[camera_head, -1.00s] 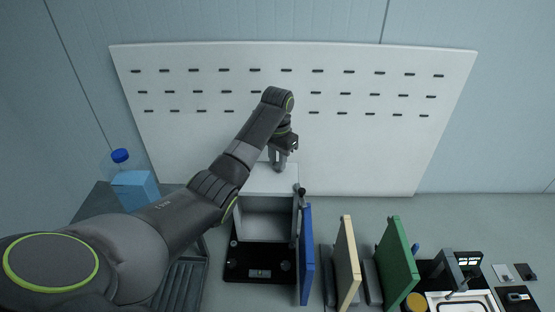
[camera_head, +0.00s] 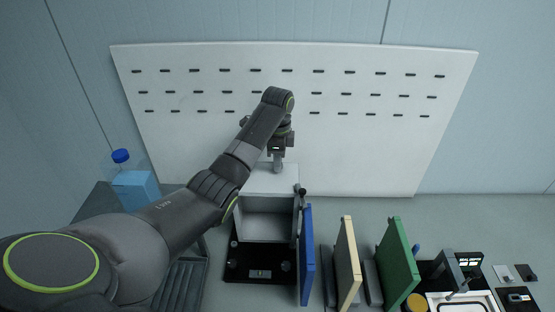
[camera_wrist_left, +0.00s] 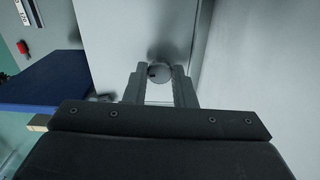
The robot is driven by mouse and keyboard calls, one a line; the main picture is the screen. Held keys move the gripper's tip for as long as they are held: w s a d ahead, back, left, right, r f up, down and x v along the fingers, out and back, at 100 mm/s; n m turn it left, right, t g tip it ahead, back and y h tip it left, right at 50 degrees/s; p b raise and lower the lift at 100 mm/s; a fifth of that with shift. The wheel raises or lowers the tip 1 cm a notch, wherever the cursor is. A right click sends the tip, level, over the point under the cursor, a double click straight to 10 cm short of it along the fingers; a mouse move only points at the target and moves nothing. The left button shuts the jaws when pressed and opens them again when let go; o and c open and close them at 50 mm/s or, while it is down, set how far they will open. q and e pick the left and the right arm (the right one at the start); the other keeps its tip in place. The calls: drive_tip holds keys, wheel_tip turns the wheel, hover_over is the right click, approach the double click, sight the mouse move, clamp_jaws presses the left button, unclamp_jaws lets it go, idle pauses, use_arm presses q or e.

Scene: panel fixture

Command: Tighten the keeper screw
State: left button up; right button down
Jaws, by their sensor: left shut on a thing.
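The keeper screw (camera_wrist_left: 160,72) shows in the left wrist view as a round grey head with a small dark mark, between the fingertips. My left gripper (camera_wrist_left: 160,84) is shut on it, with one finger on each side. In the head view my left gripper (camera_head: 277,166) points down at the top of the white box (camera_head: 255,221), near its back. The screw is hidden there by the fingers. The box is open at the front and stands on a black base (camera_head: 258,274). My right gripper is not in view.
A blue panel (camera_head: 307,252) stands just right of the box, then a cream panel (camera_head: 348,262) and a green panel (camera_head: 398,255). A white slotted board (camera_head: 300,135) rises close behind. A blue-capped bottle (camera_head: 121,156) and light blue box (camera_head: 136,190) are at left.

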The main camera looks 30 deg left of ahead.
use_arm(q)
drive_tip(key=m, duration=0.5)
drive_tip(key=shift+m, duration=0.3)
drive_tip(key=m, duration=0.4)
drive_tip(key=shift+d, duration=0.1)
drive_tip(key=m, duration=0.5)
drive_tip(key=shift+f, duration=0.1)
drive_tip(key=m, duration=0.5)
drive_tip(key=shift+f, duration=0.1)
drive_tip(key=o, duration=0.9)
drive_tip(key=shift+o, duration=0.4)
drive_tip(key=shift+w+r, duration=0.1)
drive_tip(key=shift+r, duration=0.15)
